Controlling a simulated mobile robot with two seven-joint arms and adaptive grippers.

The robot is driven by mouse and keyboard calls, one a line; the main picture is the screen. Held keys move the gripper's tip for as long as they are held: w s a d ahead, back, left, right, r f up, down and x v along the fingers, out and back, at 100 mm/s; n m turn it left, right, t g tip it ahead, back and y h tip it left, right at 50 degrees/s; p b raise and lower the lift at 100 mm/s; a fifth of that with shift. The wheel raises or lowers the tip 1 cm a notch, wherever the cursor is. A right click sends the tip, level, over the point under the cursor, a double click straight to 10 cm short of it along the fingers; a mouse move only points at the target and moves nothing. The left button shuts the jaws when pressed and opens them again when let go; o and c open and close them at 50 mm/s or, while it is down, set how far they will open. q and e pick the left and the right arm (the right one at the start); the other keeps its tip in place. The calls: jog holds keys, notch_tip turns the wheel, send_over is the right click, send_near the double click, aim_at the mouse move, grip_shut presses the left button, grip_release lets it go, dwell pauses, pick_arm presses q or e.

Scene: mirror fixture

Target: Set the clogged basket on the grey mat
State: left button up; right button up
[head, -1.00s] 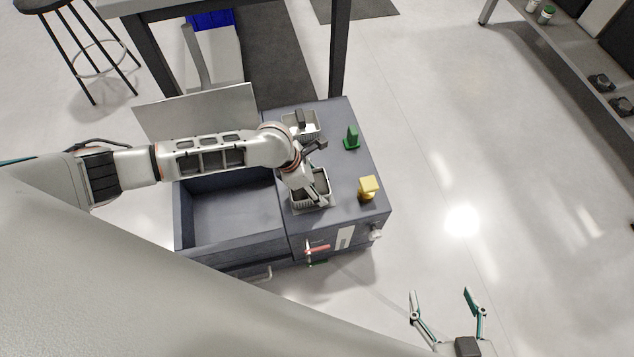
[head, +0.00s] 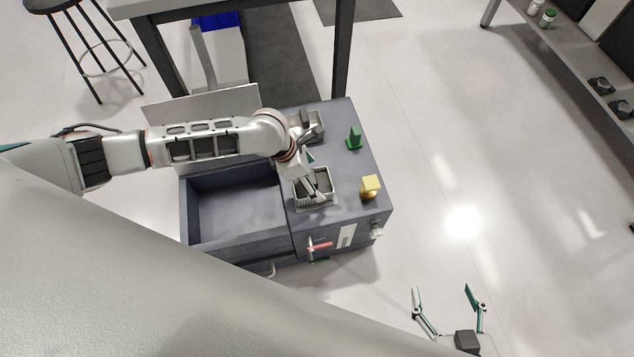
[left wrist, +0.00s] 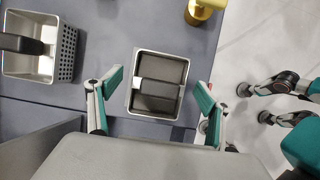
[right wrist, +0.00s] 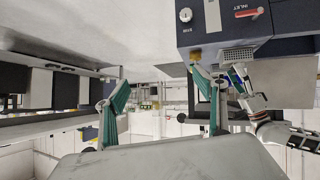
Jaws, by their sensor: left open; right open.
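Two metal baskets sit on the dark machine top. The near basket (head: 327,188) has a dark grey inside and a dark handle bar; it is centred in the left wrist view (left wrist: 157,117). The far basket (head: 318,122) has perforated walls, a light inside and a black handle; it also shows in the left wrist view (left wrist: 67,50). My left gripper (head: 312,172) is open above the near basket, its fingers on either side of it. My right gripper (head: 442,291) is open and empty over the floor. A dark grey mat (head: 270,60) lies on the floor behind the machine.
The machine has an open basin (head: 235,208) at left with a raised lid (head: 200,112). A green piece (head: 354,138) and a yellow piece (head: 370,187) stand right of the baskets.

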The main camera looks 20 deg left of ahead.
pick_arm(q)
jog(key=p+v, duration=0.1)
jog(key=v, duration=0.5)
jog(key=shift+r, duration=0.3)
jog(key=shift+s+a+r, duration=0.15)
jog(key=shift+a+r, duration=0.05)
jog(key=shift+r, duration=0.1)
jog(key=shift+s, duration=0.1)
jog(key=s+d+n+t+h, duration=0.2)
jog(key=s+d+n, duration=0.3)
jog(key=d+n, duration=0.3)
jog(key=s+d+n+t+h, duration=0.2)
jog(key=s+d+n, duration=0.2)
jog(key=d+n, duration=0.45)
jog(key=s+a+n+t+y, duration=0.1)
jog(key=s+a+n, duration=0.2)
jog(key=a+n, duration=0.3)
jog(key=s+a+r+n+t+y, duration=0.1)
jog(key=s+a+n, duration=0.3)
jog(key=n, duration=0.7)
jog(key=s+a+n+t+y, duration=0.2)
jog(key=s+a+n+y, duration=0.1)
jog(key=a+n, duration=0.4)
jog(key=shift+s+a+r+n, duration=0.3)
jog(key=shift+n, duration=0.55)
pick_arm(e)
jog(key=shift+s+d, duration=0.15)
jog(key=shift+d, duration=0.2)
pick_arm(q)
jog(key=shift+p, duration=0.3)
